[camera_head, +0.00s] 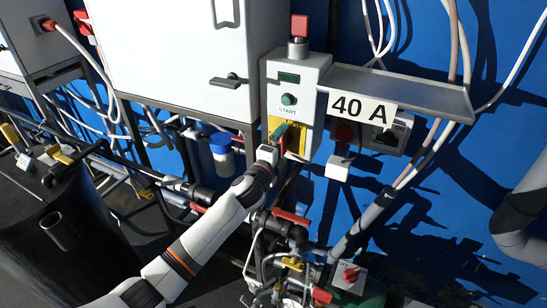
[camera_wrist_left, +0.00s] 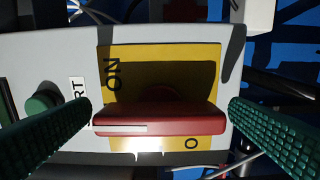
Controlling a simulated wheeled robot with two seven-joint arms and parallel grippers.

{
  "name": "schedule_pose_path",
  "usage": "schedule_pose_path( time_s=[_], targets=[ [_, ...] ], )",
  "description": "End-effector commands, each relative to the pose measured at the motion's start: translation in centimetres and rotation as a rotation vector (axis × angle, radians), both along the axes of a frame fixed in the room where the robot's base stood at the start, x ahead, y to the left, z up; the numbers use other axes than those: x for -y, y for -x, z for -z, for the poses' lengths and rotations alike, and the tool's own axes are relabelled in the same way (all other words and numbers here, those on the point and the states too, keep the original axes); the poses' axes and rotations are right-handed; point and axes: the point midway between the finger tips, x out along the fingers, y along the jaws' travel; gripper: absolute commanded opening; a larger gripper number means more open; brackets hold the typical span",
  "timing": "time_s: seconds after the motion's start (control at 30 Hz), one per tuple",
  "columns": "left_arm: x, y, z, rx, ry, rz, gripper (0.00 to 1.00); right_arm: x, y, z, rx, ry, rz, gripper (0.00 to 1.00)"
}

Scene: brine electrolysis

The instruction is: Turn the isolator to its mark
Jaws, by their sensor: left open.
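The isolator is a red bar handle (camera_wrist_left: 165,122) on a yellow plate (camera_wrist_left: 200,62) in the left wrist view. It lies crosswise there, with a white line along its left end. "ON" is printed above that end, and "O" below the right end. The yellow plate also shows in the head view (camera_head: 297,139), low on a grey control box, with the handle mostly hidden by my gripper. My left gripper (camera_head: 281,135) is open at the plate. In the left wrist view its green fingers (camera_wrist_left: 160,115) stand at either end of the handle, with narrow gaps.
A green START button (camera_head: 288,99) sits above the plate, with a red-topped post (camera_head: 299,27) on the box. A shelf labelled 40 A (camera_head: 400,92) juts out at right. Pipes and red-handled valves (camera_head: 291,217) crowd below.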

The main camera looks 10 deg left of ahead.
Motion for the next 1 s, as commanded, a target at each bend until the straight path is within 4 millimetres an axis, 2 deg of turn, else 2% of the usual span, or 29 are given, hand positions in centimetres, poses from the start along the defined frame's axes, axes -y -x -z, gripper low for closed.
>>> schedule_pose_path(
  time_s=[0.4,0.6,0.77,1.0],
  targets=[
    [-1.5,7.5,0.4,-0.003,-0.003,0.001,1.0,-0.1,0.0,1.6,0.0,-0.001,0.001,0.36],
    [-2.0,10.3,0.4,-0.004,-0.003,0.001,1.0,-0.1,0.0,2.2,0.0,-0.001,0.001,0.36],
    [-2.2,11.2,0.2,-0.004,-0.002,0.0,1.0,-0.1,0.0,2.3,0.0,-0.001,0.001,0.36],
    [-2.2,11.2,0.1,-0.003,-0.003,0.0,1.0,-0.1,0.0,2.3,0.0,-0.001,0.001,0.36]
  ],
)
